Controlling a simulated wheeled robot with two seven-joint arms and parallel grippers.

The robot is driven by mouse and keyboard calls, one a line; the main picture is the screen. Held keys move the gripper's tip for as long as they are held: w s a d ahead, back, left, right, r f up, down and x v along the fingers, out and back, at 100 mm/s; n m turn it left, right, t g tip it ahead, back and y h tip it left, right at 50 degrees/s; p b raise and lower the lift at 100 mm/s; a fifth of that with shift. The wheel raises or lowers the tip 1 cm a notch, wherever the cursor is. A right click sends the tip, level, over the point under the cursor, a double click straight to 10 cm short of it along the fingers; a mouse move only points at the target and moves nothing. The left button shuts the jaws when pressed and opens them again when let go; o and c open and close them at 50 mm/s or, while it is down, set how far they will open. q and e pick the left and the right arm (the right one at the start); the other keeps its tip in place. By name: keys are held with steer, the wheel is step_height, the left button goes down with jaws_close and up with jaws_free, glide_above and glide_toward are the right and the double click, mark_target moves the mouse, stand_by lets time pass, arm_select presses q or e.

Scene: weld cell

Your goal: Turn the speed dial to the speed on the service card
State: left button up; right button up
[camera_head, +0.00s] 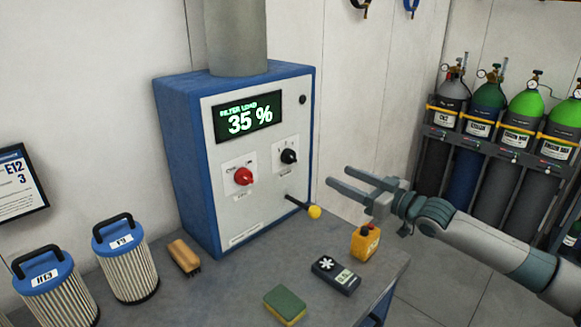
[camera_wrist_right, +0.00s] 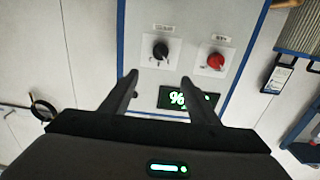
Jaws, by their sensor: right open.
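A blue and white filter unit (camera_head: 180,130) stands on the bench, its display (camera_head: 248,117) reading "FILTER LOAD 35 %". Its front carries a black dial (camera_head: 289,156) and a red knob (camera_head: 243,176); their small labels are not clearly readable. Both also show in the right wrist view, the black dial (camera_wrist_right: 161,50) and the red knob (camera_wrist_right: 216,60). A framed card (camera_head: 17,183) on the left wall, cut by the picture edge, reads "E12" and "3". My right gripper (camera_head: 339,176) is open and empty, right of the black dial and apart from it. My left gripper is out of view.
A lever with a yellow ball (camera_head: 314,212) sticks out below the dials. Gas cylinders (camera_head: 525,115) stand at right.

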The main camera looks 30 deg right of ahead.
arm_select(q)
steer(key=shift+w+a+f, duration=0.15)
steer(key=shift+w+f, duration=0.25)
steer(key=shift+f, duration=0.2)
arm_select(e)
steer(key=shift+w+a+f, duration=0.15)
steer(key=shift+w+f, duration=0.25)
steer(key=shift+f, duration=0.2)
steer(key=shift+s+r, duration=0.1)
steer(key=shift+s, duration=0.05)
steer(key=p, duration=0.5)
glide_toward(294, 159)
steer(key=x, duration=0.7)
steer(key=shift+w+a+r, duration=0.15)
steer(key=shift+w, duration=0.1)
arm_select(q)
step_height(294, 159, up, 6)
arm_select(e)
steer(key=shift+x, duration=0.75)
